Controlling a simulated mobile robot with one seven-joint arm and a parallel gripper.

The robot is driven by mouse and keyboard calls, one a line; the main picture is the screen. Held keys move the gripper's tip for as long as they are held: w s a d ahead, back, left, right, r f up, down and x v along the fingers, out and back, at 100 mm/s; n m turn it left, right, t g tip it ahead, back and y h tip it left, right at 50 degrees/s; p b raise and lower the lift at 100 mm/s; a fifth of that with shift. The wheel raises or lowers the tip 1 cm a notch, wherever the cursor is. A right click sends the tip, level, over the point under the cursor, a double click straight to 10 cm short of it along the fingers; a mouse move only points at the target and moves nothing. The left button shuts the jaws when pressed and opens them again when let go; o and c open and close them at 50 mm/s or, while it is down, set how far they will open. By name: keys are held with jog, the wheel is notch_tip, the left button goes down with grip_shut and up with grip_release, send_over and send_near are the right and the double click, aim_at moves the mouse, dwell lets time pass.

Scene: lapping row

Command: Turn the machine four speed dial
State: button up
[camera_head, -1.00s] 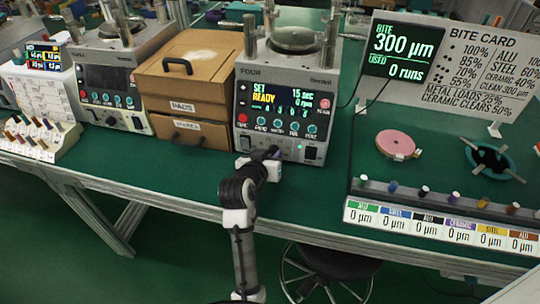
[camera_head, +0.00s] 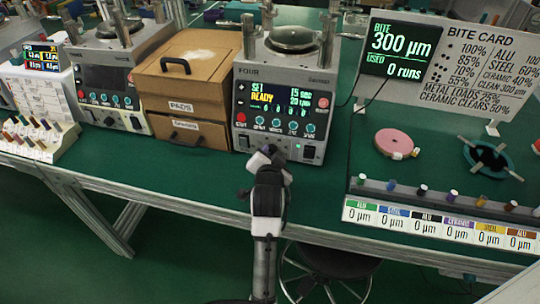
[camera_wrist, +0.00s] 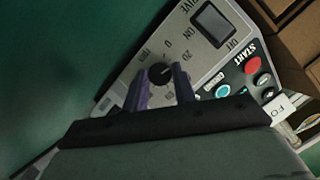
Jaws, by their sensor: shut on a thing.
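Machine four (camera_head: 310,74), a grey box with a lit screen, stands on the green bench. Its screen (camera_head: 276,98) reads SET and READY, with 15 sec and a small second figure that looks like 20. The black speed dial (camera_wrist: 159,73) shows in the wrist view on the lower panel, between 0 and 20 labels; its pale mark points roughly towards the 20. My gripper (camera_wrist: 160,84) has its two purple fingers on either side of the dial, shut on it. In the head view my gripper (camera_head: 268,156) hides the dial.
In the wrist view an ON/OFF rocker switch (camera_wrist: 212,24) and a red START button (camera_wrist: 253,65) lie close to the dial. A wooden drawer box (camera_head: 184,90) stands left of the machine. A sample rail (camera_head: 437,198) and pink disc (camera_head: 395,143) are at right.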

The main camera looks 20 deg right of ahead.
jog(key=m+t, duration=0.1)
jog(key=m, duration=0.1)
jog(key=m+y, duration=0.1)
jog(key=m, duration=0.1)
jog(key=shift+s+d+f+t+b, duration=0.1)
jog(key=shift+d+f+t+b, duration=0.05)
jog(key=shift+t+b, duration=0.25)
dwell(0.4)
jog(key=o, duration=1)
